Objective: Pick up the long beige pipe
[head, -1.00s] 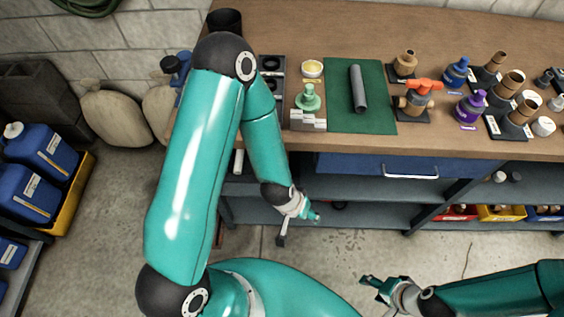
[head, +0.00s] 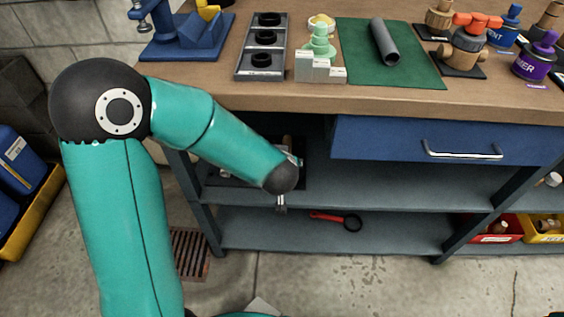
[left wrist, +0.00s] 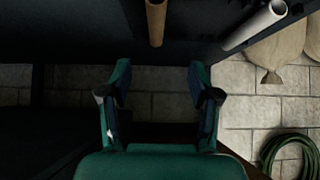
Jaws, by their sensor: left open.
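A tan-beige pipe (left wrist: 156,20) shows end-on at the top middle of the left wrist view; its length runs out of the picture. A pale, whitish pipe (left wrist: 256,26) lies slanted to its right. My left gripper (left wrist: 160,84) is open and empty, its fingers spread below the tan pipe and apart from it. In the head view my left gripper (head: 281,201) is mostly hidden behind its own wrist, at the shelves under the workbench. Neither pipe can be made out in the head view. My right gripper is out of view.
The wooden workbench (head: 300,97) carries a grey pipe (head: 384,42) on a green mat (head: 425,80). A blue drawer (head: 380,140) hangs above the shelf. A red-handled tool (head: 335,218) lies on the lower shelf (head: 400,236). A green hose (left wrist: 290,150) is coiled by the wall.

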